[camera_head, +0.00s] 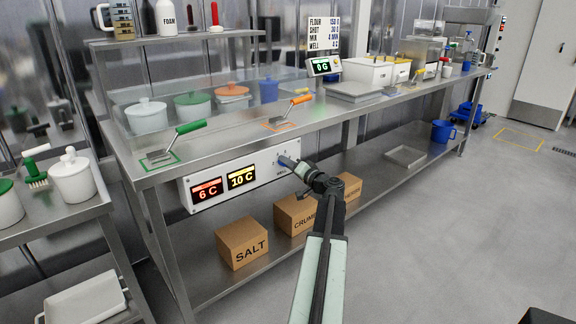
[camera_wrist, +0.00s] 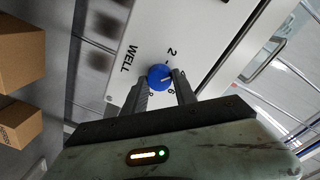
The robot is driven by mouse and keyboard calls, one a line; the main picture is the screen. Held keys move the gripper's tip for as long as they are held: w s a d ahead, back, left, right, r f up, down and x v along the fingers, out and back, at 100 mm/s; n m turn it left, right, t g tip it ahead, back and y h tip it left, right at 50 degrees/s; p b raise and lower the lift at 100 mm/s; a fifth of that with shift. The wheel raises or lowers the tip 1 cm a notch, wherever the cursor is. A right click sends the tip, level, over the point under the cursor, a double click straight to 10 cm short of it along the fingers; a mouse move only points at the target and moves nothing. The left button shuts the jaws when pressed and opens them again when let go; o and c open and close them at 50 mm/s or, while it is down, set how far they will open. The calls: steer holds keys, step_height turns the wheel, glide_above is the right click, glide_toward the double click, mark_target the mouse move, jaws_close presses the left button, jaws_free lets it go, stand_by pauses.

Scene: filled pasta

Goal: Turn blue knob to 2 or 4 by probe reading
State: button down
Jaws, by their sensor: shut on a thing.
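The blue knob (camera_wrist: 157,76) is on the pale control panel (camera_wrist: 209,33), beside the word WELL. My gripper (camera_wrist: 162,83) is shut on the knob, one finger at each side. The knob's white mark points right in the wrist view, between the printed 2 and 6; the exact number there is unclear. In the head view my gripper (camera_head: 287,162) is at the right part of the panel (camera_head: 187,197) and mostly hides the knob. The red display (camera_head: 207,189) reads 6 C and the yellow display (camera_head: 241,178) reads 10 C.
The steel bench (camera_head: 226,133) above the panel carries a green-handled tool (camera_head: 190,127) and an orange-handled tool (camera_head: 300,100). Cardboard boxes, including one marked SALT (camera_head: 243,243), stand on the shelf below. A recipe sign (camera_head: 325,36) stands behind.

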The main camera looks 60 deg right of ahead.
steer(key=shift+a+n+b, duration=0.1)
steer(key=shift+n+b, duration=0.25)
steer(key=shift+n, duration=3.45)
steer(key=c, duration=1)
jaws_free()
steer(key=shift+w, duration=0.1)
steer(key=v, duration=0.7)
steer(key=shift+s+f, duration=0.15)
steer(key=shift+s, duration=0.25)
